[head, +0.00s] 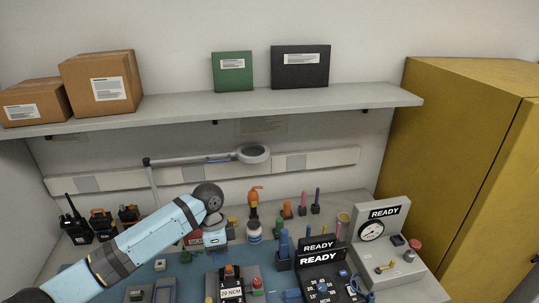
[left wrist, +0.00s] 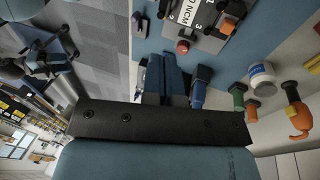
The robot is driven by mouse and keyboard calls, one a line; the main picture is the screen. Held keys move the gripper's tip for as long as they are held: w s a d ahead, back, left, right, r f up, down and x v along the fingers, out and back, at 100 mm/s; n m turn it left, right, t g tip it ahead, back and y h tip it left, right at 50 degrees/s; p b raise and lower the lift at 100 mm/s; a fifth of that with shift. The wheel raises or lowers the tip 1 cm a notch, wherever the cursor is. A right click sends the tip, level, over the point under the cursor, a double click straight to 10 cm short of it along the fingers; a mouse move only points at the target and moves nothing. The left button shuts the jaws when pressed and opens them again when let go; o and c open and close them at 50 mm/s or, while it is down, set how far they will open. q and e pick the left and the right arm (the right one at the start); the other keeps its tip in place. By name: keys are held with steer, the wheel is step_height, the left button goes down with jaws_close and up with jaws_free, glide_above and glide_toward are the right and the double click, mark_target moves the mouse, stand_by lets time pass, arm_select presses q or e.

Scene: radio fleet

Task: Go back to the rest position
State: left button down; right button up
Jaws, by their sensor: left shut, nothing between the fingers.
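My left arm reaches in from the lower left in the head view. Its wrist bends down over the bench, with the left gripper (head: 215,240) above the back part of the blue mat (head: 185,275). The fingers are mostly hidden there behind the wrist. In the left wrist view the left gripper's (left wrist: 167,62) fingers are together with nothing between them, apart from the bench items. My right gripper is in neither view.
A torque unit marked 20 NCM (head: 231,293), a black READY unit (head: 322,277) and a grey READY gauge station (head: 385,243) crowd the bench. Radios (head: 75,222) stand at left. A shelf (head: 200,106) with boxes spans above; a yellow cabinet (head: 455,150) stands right.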

arm_select(q)
steer(key=s+d+f+n+t+h, duration=0.25)
steer(key=s+d+f, duration=0.2)
steer(key=f, duration=0.25)
steer(key=s+d+f+n+t+h, duration=0.2)
steer(key=s+d+f+n+t, duration=0.15)
steer(key=s+f, duration=0.3)
steer(key=s+a+f+n+t+y, duration=0.1)
steer(key=s+a+n+t, duration=0.1)
steer(key=s+a, duration=0.3)
steer(key=s+a+f+n+t+y, duration=0.1)
steer(key=s+a+t, duration=0.4)
steer(key=s, duration=0.5)
steer(key=n+y, duration=0.1)
steer(key=n, duration=0.1)
steer(key=shift+a+n+t, duration=0.3)
steer(key=shift+a, duration=0.05)
